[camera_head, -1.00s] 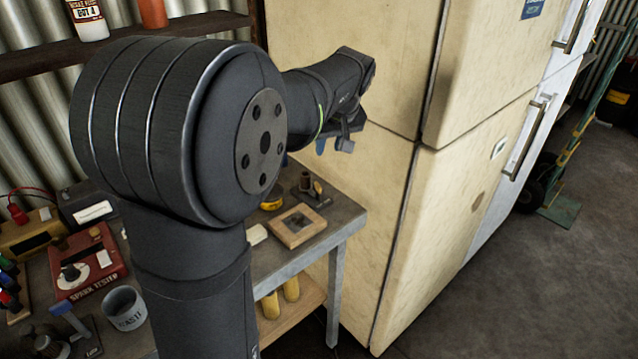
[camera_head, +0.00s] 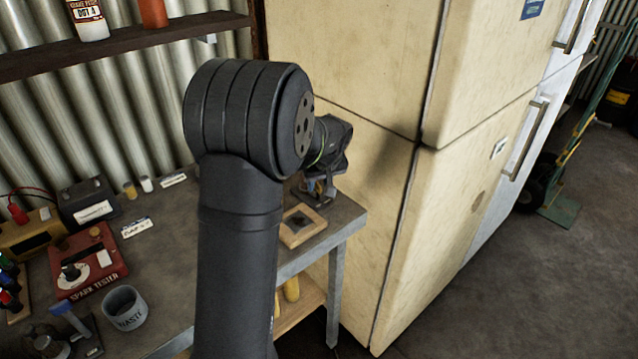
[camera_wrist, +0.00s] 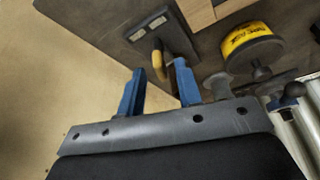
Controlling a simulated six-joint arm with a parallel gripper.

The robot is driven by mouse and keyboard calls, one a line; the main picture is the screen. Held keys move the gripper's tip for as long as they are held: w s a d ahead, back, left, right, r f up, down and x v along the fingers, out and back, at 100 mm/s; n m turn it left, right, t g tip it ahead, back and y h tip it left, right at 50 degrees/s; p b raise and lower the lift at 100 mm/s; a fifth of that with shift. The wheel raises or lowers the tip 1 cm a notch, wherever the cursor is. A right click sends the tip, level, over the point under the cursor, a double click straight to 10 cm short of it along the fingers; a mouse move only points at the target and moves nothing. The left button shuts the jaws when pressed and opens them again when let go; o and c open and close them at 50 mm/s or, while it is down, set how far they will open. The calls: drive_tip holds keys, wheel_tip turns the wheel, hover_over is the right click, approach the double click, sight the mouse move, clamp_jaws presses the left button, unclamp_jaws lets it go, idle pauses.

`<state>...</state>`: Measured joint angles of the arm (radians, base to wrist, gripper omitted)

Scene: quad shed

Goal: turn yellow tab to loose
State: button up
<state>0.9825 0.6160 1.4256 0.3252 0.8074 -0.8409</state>
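In the wrist view a yellow tab (camera_wrist: 158,58) stands up from a dark base plate (camera_wrist: 162,27) on the bench. My gripper (camera_wrist: 159,67) has two blue fingers spread apart, with the tab showing in the gap near their tips. I see no contact between the fingers and the tab. In the head view my gripper (camera_head: 318,187) is low over the bench's far right corner, beside the fridge. There the arm and gripper hide most of the tab and its plate. No loose marking is readable.
A yellow round can (camera_wrist: 250,40) stands right of the fingers in the wrist view. A wooden frame (camera_head: 290,239) lies in front of the gripper. The cream fridge (camera_head: 375,190) stands close on the right. A spark tester (camera_head: 88,262) and a mug (camera_head: 125,312) are left.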

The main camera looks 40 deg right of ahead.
drive_tip(key=shift+w+f, duration=0.1)
drive_tip(key=shift+f, duration=0.25)
clamp_jaws()
drive_tip(key=shift+d+n+y, duration=0.1)
drive_tip(key=shift+n+y, duration=0.5)
drive_tip(key=shift+n, duration=1)
unclamp_jaws()
